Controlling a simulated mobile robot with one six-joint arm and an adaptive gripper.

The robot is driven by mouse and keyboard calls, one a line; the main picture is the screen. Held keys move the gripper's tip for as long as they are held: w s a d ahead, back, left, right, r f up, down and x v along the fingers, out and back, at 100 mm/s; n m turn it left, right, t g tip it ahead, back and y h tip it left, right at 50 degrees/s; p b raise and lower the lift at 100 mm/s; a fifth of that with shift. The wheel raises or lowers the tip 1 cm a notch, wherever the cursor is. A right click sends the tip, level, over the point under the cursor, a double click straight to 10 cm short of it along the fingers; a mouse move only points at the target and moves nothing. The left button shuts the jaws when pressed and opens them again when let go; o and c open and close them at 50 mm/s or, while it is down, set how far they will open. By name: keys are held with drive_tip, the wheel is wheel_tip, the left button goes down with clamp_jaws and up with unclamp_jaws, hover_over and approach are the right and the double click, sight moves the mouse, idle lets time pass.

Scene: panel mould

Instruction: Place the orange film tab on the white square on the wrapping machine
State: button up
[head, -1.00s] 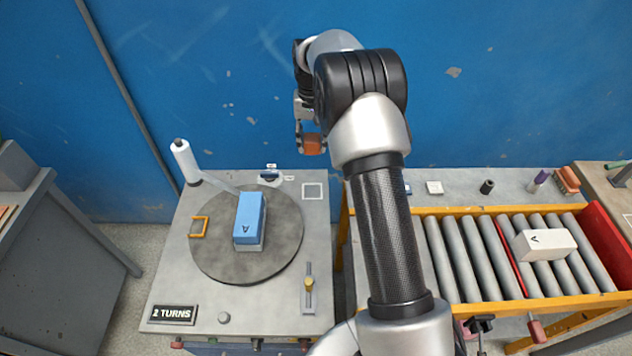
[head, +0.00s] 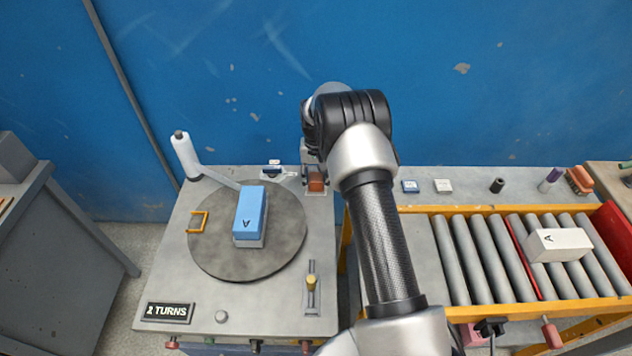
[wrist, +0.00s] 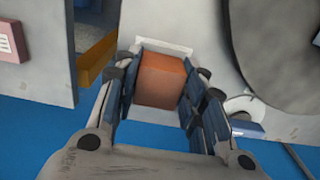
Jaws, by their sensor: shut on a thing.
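My gripper (wrist: 158,95) is shut on an orange-brown block, the film tab (wrist: 161,78), which sits between the two fingers in the wrist view. In the head view the orange tab (head: 316,182) shows at the back right of the wrapping machine (head: 190,262), below my wrist. The white square (wrist: 165,47) shows as a pale edge just beyond the tab in the wrist view; the tab and gripper hide most of it. I cannot tell whether the tab touches the machine top.
A blue block marked A (head: 249,212) stands on the round turntable (head: 285,250). A white film roll (head: 185,155) on a post stands at the machine's back left. A roller conveyor (head: 470,257) with a white block (head: 557,245) lies right. A small lever (head: 311,283) stands at the front right.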

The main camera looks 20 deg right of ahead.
drive_tip(key=shift+f, duration=0.25)
drive_tip(key=o, duration=1.1)
wheel_tip(320, 180, up, 12)
drive_tip(key=p, duration=0.4)
wheel_tip(320, 180, up, 14)
drive_tip(key=n+t, duration=0.1)
hover_over(316, 178)
drive_tip(key=s+a, duration=0.4)
drive_tip(key=s, duration=0.2)
drive_tip(key=s+a+r+n+t, duration=0.1)
drive_tip(key=s+a+r, duration=0.3)
drive_tip(key=s+r, duration=0.4)
drive_tip(key=shift+s+a+r+n+t, duration=0.2)
drive_tip(key=shift+s+a+n+t, duration=0.45)
drive_tip(key=shift+s, duration=3.5)
drive_tip(key=shift+s+a+r+n+t, duration=0.25)
drive_tip(key=shift+s+a, duration=0.65)
drive_tip(key=shift+s, duration=3.25)
drive_tip(key=shift+s+a+r+n+t, duration=0.3)
drive_tip(key=shift+s+a, duration=0.5)
drive_tip(key=shift+s, duration=3.35)
